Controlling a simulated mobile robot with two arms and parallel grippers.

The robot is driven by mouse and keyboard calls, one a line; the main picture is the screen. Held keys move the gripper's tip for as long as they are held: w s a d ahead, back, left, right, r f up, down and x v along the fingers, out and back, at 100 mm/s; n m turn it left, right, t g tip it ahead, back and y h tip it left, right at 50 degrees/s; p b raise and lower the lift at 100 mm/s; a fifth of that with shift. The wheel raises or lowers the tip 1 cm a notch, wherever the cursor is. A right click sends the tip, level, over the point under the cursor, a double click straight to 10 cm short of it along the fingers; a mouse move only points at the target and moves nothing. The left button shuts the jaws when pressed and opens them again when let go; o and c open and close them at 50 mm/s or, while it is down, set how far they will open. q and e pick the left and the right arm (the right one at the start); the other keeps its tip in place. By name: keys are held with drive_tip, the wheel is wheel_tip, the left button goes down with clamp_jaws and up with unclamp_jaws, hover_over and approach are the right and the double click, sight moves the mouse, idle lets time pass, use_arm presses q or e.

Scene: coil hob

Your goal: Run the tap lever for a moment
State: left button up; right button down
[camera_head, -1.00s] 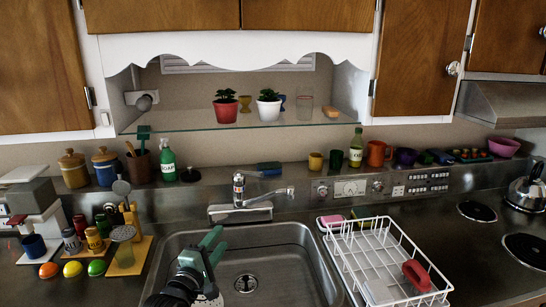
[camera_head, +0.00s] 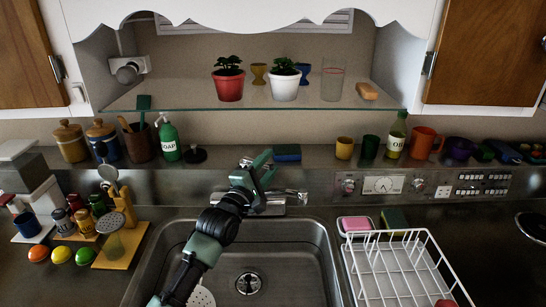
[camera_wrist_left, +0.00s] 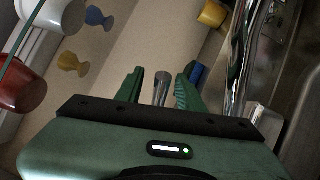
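The metal tap stands behind the sink, and its spout (camera_head: 292,196) points to the right in the head view. My left gripper (camera_head: 264,168) is at the top of the tap and hides much of its body and lever. In the left wrist view, the green fingers (camera_wrist_left: 158,78) are apart, with a metal bar, seemingly the tap lever (camera_wrist_left: 162,90), between them. I see gaps beside the bar, so the fingers do not look closed on it. The curved chrome pipe (camera_wrist_left: 240,60) is to the right of the fingers. My right gripper is not in view.
The steel sink (camera_head: 315,240) is below my arm. A white dish rack (camera_head: 395,265) stands at its right, and a yellow board with utensils (camera_head: 122,245) at its left. A glass shelf (camera_head: 200,105) with potted plants is above the tap. A blue sponge (camera_head: 287,153) lies behind.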

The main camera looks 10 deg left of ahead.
use_arm(q)
drive_tip(key=x, duration=0.2)
drive_tip(key=shift+w, duration=0.3)
clamp_jaws()
drive_tip(key=shift+f, duration=0.1)
idle(1.2)
